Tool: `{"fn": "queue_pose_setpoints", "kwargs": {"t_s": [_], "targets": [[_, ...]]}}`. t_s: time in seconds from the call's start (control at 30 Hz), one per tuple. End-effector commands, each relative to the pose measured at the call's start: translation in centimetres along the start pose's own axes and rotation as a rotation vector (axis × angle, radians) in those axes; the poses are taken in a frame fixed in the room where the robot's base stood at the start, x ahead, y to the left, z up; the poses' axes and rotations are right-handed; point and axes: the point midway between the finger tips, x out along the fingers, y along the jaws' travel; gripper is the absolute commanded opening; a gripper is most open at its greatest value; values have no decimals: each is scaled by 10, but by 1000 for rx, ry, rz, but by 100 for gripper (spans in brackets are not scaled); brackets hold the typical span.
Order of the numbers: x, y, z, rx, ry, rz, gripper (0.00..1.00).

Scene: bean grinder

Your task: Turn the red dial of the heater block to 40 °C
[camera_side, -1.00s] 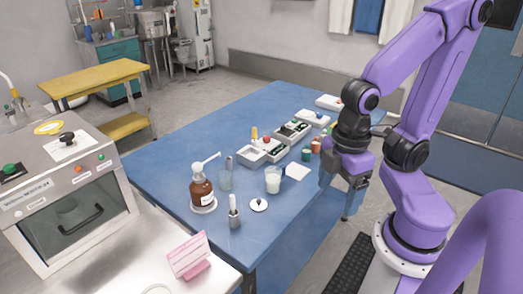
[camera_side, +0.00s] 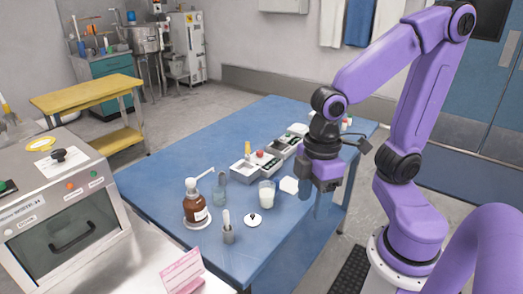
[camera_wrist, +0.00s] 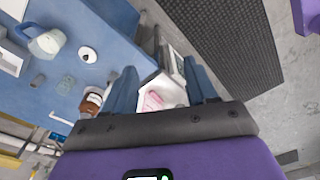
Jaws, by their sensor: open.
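A small red knob (camera_side: 260,154) sits on a white block (camera_side: 265,163) in the row of devices on the blue table in the side view. It seems to be the red dial, but its scale and pointer are too small to read. My gripper (camera_side: 321,205) is open and empty, pointing down at the right edge of the table, right of and apart from the block. In the wrist view the two blue fingers stand wide apart with my gripper (camera_wrist: 161,88) empty between them. The red dial is not recognisable there.
A brown pump bottle (camera_side: 195,203), a glass of white stuff (camera_side: 267,194), a beaker (camera_side: 220,193), a round lid (camera_side: 252,220) and a grey holder (camera_side: 228,232) stand on the near table. An oven (camera_side: 65,215) stands left. The far-left table is clear.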

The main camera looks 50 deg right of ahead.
Motion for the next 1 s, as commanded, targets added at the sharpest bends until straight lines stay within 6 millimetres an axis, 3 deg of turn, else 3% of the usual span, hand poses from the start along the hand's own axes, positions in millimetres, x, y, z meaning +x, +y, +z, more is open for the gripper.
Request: {"fn": "queue_pose_setpoints", "kwargs": {"t_s": [0.1, 0.3, 0.53, 0.77, 0.9, 1.0], "targets": [[-2, 35, -26, 95, 30, -14, 57], [-6, 106, -53, 234, 94, -20, 57], [-6, 207, -53, 395, 173, 3, 57], [-4, 315, -11, 556, 248, 60, 57], [-1, 375, 35, 651, 285, 110, 57], [1, 408, 71, 708, 305, 146, 57]]}}
